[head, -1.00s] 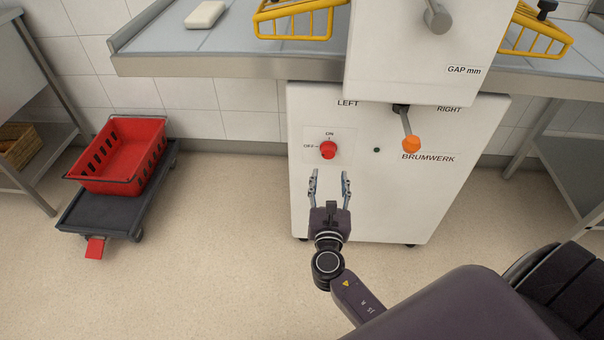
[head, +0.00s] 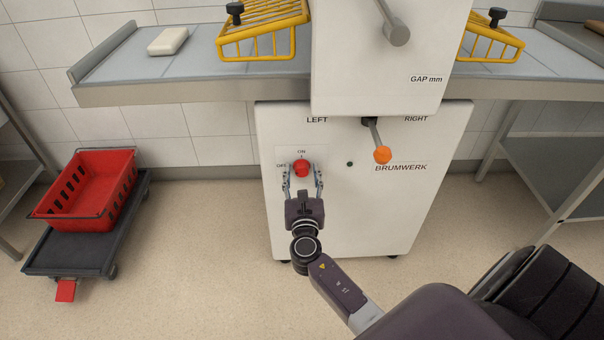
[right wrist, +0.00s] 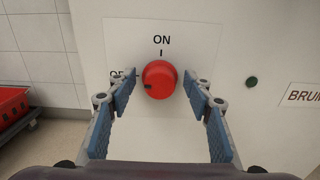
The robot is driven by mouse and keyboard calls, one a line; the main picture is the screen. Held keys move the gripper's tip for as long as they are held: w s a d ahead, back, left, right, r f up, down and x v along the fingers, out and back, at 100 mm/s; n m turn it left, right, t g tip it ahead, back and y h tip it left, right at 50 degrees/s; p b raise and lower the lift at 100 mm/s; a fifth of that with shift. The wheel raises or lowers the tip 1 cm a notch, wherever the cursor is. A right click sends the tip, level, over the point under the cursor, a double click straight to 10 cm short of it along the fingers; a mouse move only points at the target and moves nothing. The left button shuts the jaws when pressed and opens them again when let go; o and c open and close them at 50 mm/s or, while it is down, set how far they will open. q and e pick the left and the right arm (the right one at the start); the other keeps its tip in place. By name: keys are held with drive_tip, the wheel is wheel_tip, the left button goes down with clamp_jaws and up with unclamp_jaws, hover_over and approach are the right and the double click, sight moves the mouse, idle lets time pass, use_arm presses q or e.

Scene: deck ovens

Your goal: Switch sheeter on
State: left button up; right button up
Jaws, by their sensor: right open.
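The sheeter (head: 390,215) is a white cabinet with a red rotary knob (head: 302,168) on its front panel. In the right wrist view the red knob (right wrist: 159,76) has "ON" printed above it and a partly covered "OFF" to its left. A small dark mark on the knob is on its left side, toward "OFF". My right gripper (head: 303,177) is open at the knob, one finger on each side. In the right wrist view gaps show between the knob and both blue-padded fingers. My left gripper is not in view.
A dark green round lamp (head: 349,164) sits right of the knob. A lever with an orange ball (head: 382,155) juts out further right. The sheeter's table edge (head: 190,93) overhangs above. A red crate (head: 92,213) on a dark dolly (head: 70,260) stands at the left.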

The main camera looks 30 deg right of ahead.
drive_tip(key=c, duration=1.1)
